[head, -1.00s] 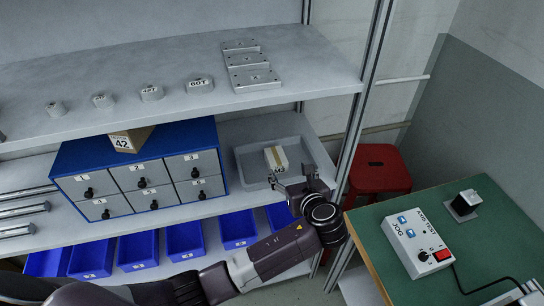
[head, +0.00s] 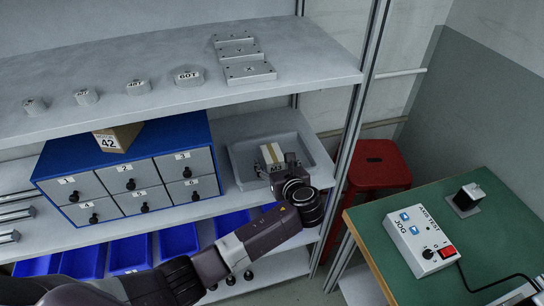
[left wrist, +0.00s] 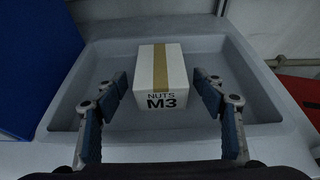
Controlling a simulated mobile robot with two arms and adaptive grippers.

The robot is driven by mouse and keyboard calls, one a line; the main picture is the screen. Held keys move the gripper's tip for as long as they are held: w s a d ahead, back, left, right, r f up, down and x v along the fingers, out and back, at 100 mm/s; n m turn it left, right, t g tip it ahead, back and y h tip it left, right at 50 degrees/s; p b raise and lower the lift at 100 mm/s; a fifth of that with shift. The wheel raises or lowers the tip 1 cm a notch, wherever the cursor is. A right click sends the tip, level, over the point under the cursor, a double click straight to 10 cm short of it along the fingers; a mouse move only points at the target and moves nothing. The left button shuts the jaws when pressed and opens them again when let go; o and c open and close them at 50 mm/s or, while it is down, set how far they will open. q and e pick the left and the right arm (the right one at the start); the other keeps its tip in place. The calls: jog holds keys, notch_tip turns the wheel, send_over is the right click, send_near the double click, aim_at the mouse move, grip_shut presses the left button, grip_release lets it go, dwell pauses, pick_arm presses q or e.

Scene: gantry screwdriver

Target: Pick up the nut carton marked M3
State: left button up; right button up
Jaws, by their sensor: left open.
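The nut carton (head: 271,154) is a small white box with a tan tape strip, lying in a shallow grey tray (head: 318,152) on the middle shelf. In the left wrist view the carton (left wrist: 160,84) shows "NUTS M3" on its front face. My left gripper (head: 272,164) is at the tray, in front of the carton and partly hiding it. In the left wrist view the open fingers (left wrist: 164,108) stand on either side of the carton's near end, with a gap on both sides. My right gripper is not in view.
A blue drawer cabinet (head: 190,136) stands left of the tray, with a carton marked 42 (head: 117,138) on top. The upper shelf (head: 160,60) is above. A shelf post (head: 352,130) rises on the right, beside a red stool (head: 375,165) and a green table (head: 380,240).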

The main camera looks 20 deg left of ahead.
pick_arm(q)
jog(key=shift+w+a+f, duration=0.3)
jog(key=shift+w+f, duration=0.05)
jog(key=shift+w, duration=0.25)
jog(key=shift+c, duration=0.5)
jog(key=shift+r, duration=0.1)
jog(key=c, duration=1.4)
